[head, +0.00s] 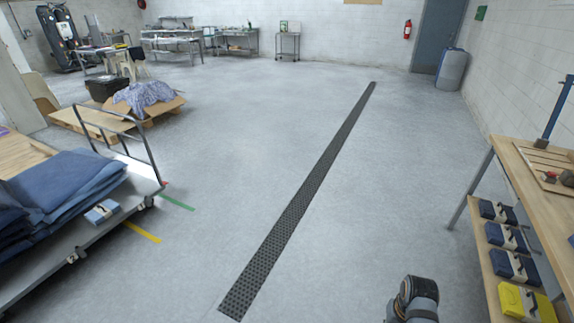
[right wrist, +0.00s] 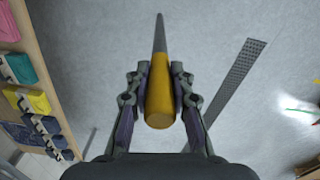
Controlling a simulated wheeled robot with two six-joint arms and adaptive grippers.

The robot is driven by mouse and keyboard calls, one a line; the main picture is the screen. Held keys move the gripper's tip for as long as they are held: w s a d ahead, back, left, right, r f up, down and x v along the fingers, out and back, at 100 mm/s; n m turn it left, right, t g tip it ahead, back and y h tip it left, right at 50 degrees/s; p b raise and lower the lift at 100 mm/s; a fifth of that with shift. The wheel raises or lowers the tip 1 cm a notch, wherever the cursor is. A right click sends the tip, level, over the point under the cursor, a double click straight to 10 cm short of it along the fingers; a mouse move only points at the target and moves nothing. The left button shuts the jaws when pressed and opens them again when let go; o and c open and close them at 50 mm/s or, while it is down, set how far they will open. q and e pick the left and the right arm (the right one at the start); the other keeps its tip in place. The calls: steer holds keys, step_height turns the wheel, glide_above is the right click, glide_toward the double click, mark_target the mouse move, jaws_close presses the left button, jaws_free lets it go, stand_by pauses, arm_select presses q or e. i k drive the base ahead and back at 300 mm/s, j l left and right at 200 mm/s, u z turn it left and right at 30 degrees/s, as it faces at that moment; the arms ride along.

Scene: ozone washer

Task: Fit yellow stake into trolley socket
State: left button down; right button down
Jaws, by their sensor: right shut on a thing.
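The trolley (head: 100,224) stands at the left in the head view. It is a low grey platform with a tube handle frame at its far end, loaded with folded blue cloths (head: 60,190). I cannot make out its socket. In the right wrist view my right gripper (right wrist: 159,85) is shut on the yellow stake (right wrist: 160,100), its fingers on both sides of the thick yellow part. The stake's thin grey end points away from the gripper over the floor. The stake is not in the head view, where only a dark part of my right arm shows at the bottom. My left gripper is out of view.
A wooden workbench (head: 535,165) with blue and yellow boxes on its lower shelf stands at the right. A dark floor grate (head: 300,205) crosses the clear middle floor. Yellow (head: 142,232) and green floor strips lie beside the trolley. A pallet (head: 85,122) with boxes stands behind it.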

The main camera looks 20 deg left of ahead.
mark_target(44, 227)
steer(key=u, duration=1.6)
steer(key=i+l, duration=0.2)
steer(key=i, duration=0.2)
steer(key=i+l, duration=0.2)
steer(key=i, duration=0.15)
steer(key=i+l, duration=0.1)
steer(key=i, duration=1.3)
steer(key=i+l, duration=0.15)
steer(key=i, duration=2.05)
steer(key=i+u, duration=0.45)
steer(key=u, duration=1.5)
